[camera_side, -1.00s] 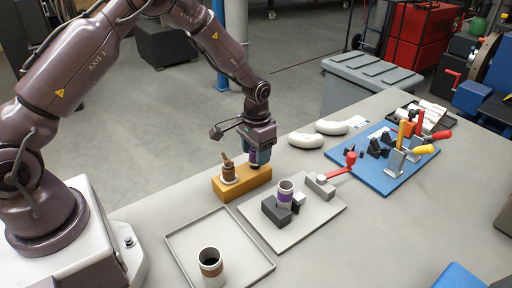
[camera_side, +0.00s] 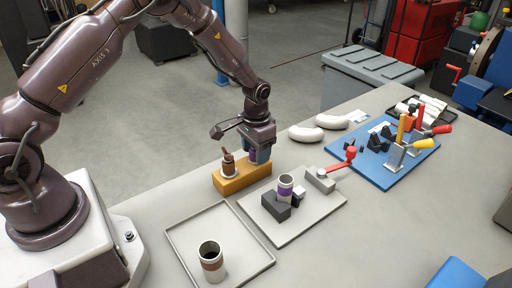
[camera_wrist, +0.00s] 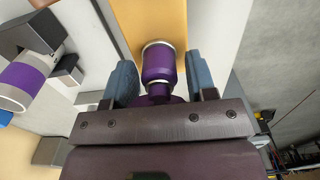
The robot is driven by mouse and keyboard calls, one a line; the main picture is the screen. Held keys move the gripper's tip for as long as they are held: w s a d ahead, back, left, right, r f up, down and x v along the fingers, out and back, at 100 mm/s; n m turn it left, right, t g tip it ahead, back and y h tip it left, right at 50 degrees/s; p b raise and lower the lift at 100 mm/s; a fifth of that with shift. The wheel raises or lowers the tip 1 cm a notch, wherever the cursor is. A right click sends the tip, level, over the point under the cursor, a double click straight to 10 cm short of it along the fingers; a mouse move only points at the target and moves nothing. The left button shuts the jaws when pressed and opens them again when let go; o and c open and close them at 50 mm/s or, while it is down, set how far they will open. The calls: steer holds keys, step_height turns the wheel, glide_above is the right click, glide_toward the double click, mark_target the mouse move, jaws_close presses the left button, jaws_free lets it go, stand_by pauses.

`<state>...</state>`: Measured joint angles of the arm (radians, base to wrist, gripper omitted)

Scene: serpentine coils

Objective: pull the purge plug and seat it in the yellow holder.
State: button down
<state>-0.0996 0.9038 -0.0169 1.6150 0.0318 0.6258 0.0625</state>
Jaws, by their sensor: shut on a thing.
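The yellow holder (camera_side: 243,180) is a low block on the table in the side view; it also shows in the wrist view (camera_wrist: 150,15). My gripper (camera_side: 257,158) is over its right end, pointing down. In the wrist view, my gripper's blue fingers (camera_wrist: 160,85) are shut on the purple plug (camera_wrist: 159,65). The plug's pale ring is at the holder's top face; how deep its lower end sits is hidden. A brown plug (camera_side: 229,166) stands upright in the holder's left end. A purple-banded tube (camera_side: 285,187) stands beside a dark block on a grey plate.
A shallow tray (camera_side: 180,245) holds a brown-banded cup (camera_side: 211,262). The grey plate (camera_side: 300,222) also carries a clamp with a red handle (camera_side: 350,155). Two white curved pieces (camera_side: 305,134) lie behind. A blue board (camera_side: 375,172) with toggle clamps is at right.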

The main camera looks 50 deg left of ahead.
steer(key=shift+c, duration=1.8)
jaws_free()
steer(key=shift+r, duration=0.1)
step_height(320, 180, up, 12)
steer(key=s+d+r+t, duration=0.2)
steer(key=s+r, duration=0.6)
steer(key=s, duration=0.4)
steer(key=s+d+r+t, duration=0.2)
steer(key=s+r+t, duration=0.1)
steer(key=s+r, duration=0.6)
steer(key=s, duration=0.4)
steer(key=shift+r+t, duration=0.2)
steer(key=shift+t, duration=0.1)
